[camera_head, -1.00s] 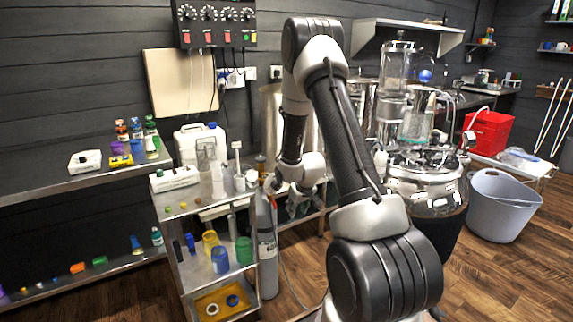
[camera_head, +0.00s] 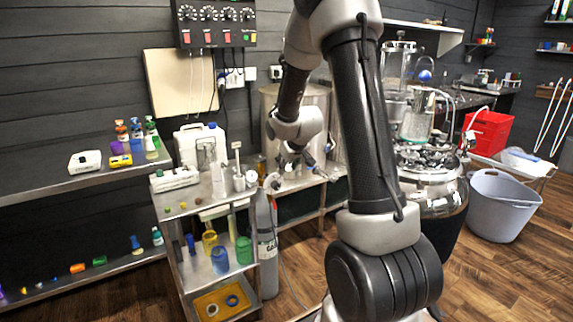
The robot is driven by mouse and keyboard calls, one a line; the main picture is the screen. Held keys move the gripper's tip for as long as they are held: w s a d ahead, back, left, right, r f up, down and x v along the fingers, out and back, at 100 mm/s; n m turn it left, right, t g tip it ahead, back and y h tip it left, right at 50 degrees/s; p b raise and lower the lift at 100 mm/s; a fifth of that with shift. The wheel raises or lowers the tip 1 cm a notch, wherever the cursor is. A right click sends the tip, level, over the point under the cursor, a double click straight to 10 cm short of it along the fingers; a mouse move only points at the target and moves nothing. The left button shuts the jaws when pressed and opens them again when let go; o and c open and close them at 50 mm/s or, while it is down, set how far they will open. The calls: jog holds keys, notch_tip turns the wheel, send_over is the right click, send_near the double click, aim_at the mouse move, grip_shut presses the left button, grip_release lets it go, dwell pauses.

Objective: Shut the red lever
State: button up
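A grey gas cylinder (camera_head: 267,245) stands upright on the floor, against the right side of the steel shelf cart. A small red part, likely the red lever (camera_head: 273,203), shows at its top; it is too small to tell its angle. My gripper (camera_head: 294,168) is above and slightly right of the cylinder top, in front of a steel vessel. It looks apart from the red part, though depth is hard to judge. The fingers are small and blend with the background, so their opening is unclear. I see nothing held.
The shelf cart (camera_head: 215,275) holds jars and small bottles left of the cylinder. A steel vessel (camera_head: 310,100) stands behind my gripper. A glass-topped kettle (camera_head: 430,175), a grey tub (camera_head: 500,205) and a red crate (camera_head: 488,132) are at right. Wooden floor is open in front.

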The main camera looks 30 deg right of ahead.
jog(key=shift+r, duration=0.1)
jog(key=n+t+y, duration=0.2)
jog(key=n+t, duration=0.1)
jog(key=t, duration=0.8)
send_near(275, 205)
jog(key=w, duration=0.9)
jog(key=shift+a+r, duration=0.2)
jog(key=shift+r, duration=0.1)
grip_shut()
